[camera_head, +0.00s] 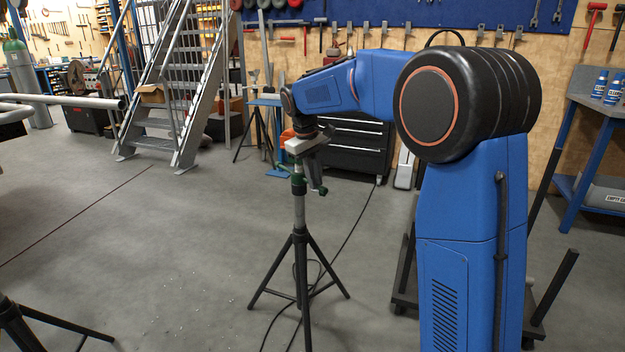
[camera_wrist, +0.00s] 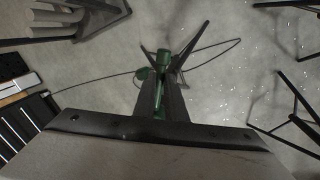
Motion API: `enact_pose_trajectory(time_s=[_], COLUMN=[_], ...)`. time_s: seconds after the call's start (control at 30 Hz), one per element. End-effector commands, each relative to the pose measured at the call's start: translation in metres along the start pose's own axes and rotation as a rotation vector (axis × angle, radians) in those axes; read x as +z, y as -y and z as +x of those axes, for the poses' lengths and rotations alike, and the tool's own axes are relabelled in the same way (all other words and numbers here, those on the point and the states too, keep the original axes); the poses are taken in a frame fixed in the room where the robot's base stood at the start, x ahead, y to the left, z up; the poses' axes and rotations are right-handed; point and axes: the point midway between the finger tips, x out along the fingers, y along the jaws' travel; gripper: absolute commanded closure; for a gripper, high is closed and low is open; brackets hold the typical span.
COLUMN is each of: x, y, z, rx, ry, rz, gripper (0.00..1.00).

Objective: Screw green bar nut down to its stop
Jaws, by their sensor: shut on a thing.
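The green bar nut (camera_head: 297,178) sits around the pale post of a black-legged tripod stand (camera_head: 300,240), at the centre of the head view. Its bar sticks out to both sides. My gripper (camera_head: 316,180) points down at the top of the post, with its fingers beside the nut. In the wrist view my gripper (camera_wrist: 160,84) is shut on the green bar nut (camera_wrist: 143,74), with green showing between and beyond the fingers. The fingers hide much of the nut and the post, so its height above any stop cannot be told.
A black cable (camera_head: 345,222) lies on the floor around the tripod. Another black tripod (camera_head: 20,325) stands at the lower left. A black drawer cabinet (camera_head: 350,145) stands behind, and a blue-legged bench (camera_head: 590,130) is at the right.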

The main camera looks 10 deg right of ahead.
Motion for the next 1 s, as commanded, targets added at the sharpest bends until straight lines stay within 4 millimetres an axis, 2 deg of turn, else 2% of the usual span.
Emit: enact_pose_trajectory(time_s=[0.27,0.3,0.37,0.4,0.77,0.87,1.0], x=[0.0,0.0,0.0,0.0,-0.001,-0.001,-0.001], y=[-0.001,-0.001,-0.001,-0.001,-0.001,-0.001,-0.001], z=[0.0,0.0,0.0,0.0,-0.005,-0.015,-0.039], rx=[0.0,0.0,0.0,0.0,0.0,0.001,0.001], ry=[-0.002,-0.002,-0.002,-0.002,-0.003,-0.004,-0.004], rz=[-0.008,-0.008,-0.008,-0.008,-0.007,-0.007,-0.007], gripper=[1.0,0.87,0.73,0.7,0.7,0.7,0.7])
